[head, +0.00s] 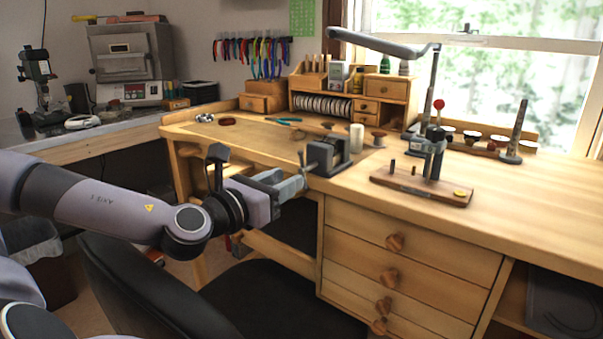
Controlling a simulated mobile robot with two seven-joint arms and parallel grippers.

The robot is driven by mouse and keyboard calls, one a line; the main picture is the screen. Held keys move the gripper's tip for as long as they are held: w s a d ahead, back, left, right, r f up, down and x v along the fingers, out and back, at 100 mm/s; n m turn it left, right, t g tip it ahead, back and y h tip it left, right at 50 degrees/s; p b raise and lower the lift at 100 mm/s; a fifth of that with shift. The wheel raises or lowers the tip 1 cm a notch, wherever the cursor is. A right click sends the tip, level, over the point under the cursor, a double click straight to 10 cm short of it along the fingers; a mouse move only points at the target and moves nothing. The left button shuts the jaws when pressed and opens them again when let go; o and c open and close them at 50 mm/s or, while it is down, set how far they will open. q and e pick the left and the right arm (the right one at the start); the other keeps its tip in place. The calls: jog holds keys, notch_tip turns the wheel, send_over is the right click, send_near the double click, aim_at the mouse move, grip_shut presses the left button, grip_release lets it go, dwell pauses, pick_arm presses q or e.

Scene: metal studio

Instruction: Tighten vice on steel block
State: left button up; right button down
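My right gripper is out of view.
The workbench (500,215) has free room at its right. A wooden tool stand (420,188) is right of the vice. A white candle-like cylinder (356,138) and pliers (284,121) are behind it. A black chair (270,295) stands below my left arm.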

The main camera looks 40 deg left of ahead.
aim_at(302, 168)
pick_arm(q)
jog(key=shift+w+a+p, duration=0.2)
jog(key=shift+w+p, duration=0.15)
jog(key=shift+w, duration=1.15)
jog(key=shift+w+a+p, duration=0.15)
jog(key=shift+w+p, duration=0.15)
jog(key=shift+w, duration=1.2)
jog(key=shift+c, duration=0.3)
grip_shut()
